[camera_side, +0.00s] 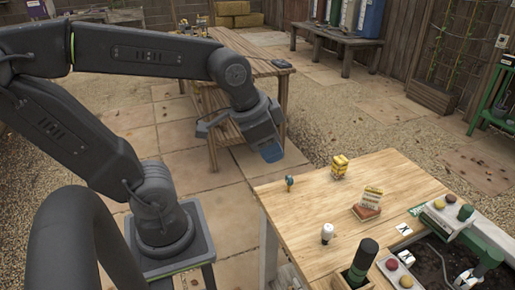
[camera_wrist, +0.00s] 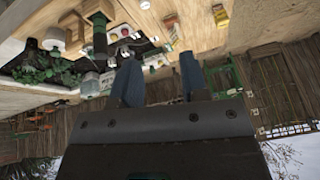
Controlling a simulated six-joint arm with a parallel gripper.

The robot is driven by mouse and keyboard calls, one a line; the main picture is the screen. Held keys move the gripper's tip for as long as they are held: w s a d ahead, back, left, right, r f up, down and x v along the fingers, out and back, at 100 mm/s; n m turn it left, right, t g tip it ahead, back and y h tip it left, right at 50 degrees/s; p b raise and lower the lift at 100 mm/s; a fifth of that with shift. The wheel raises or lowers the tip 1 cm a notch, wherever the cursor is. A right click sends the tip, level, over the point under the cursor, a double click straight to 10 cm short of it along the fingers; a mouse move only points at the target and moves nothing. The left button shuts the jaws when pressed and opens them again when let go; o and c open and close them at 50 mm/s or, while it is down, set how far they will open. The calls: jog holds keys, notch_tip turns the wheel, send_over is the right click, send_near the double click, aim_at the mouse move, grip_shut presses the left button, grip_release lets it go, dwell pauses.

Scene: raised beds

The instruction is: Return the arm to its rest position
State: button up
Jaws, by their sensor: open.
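My arm reaches across the left and top of the side view, raised over the paving. My gripper (camera_side: 271,153) hangs in the air to the left of and behind the near wooden table (camera_side: 295,200), clear of it. In the wrist view my gripper (camera_wrist: 160,68) shows two blue fingers standing apart, with nothing between them. The small things on the table lie beyond the fingertips in that view, and none is touched.
Another wooden table (camera_side: 250,62) stands behind my gripper.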

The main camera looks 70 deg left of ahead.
jog(key=shift+s+d+r+n+t, duration=0.15)
jog(key=shift+s+d+n, duration=0.2)
jog(key=shift+s+n, duration=0.35)
jog(key=shift+s+d+n+t, duration=0.15)
jog(key=shift+s+d+n, duration=0.15)
jog(key=shift+s+n, duration=0.35)
jog(key=shift+s, duration=0.15)
